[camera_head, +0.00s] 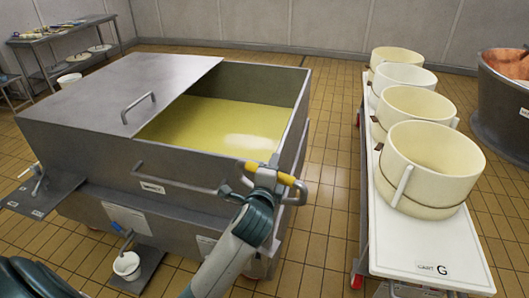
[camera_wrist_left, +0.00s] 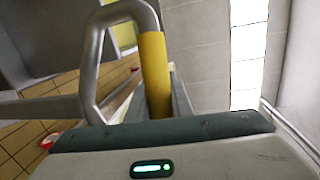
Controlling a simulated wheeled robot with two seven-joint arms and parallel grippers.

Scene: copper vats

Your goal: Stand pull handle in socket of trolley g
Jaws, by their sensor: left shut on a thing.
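The pull handle (camera_wrist_left: 155,75) is a bent grey metal tube with a yellow sleeve on one leg. It rises from the jaws of my left gripper in the left wrist view. My left gripper (camera_head: 268,178) is shut on it, in front of the near right corner of the big steel vat. Trolley G (camera_head: 438,262) stands to the right, with a white top and a "CART G" label at its near end. The handle is in the air, apart from the trolley. I cannot make out the trolley's socket. My right gripper is out of view.
The steel vat (camera_head: 175,217) holds yellow liquid, and a lid with a grip covers its left part. Several cream tubs (camera_head: 430,165) stand in a row on the trolley. Tiled floor (camera_head: 325,200) is free between vat and trolley. A copper vat (camera_head: 503,105) is at far right.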

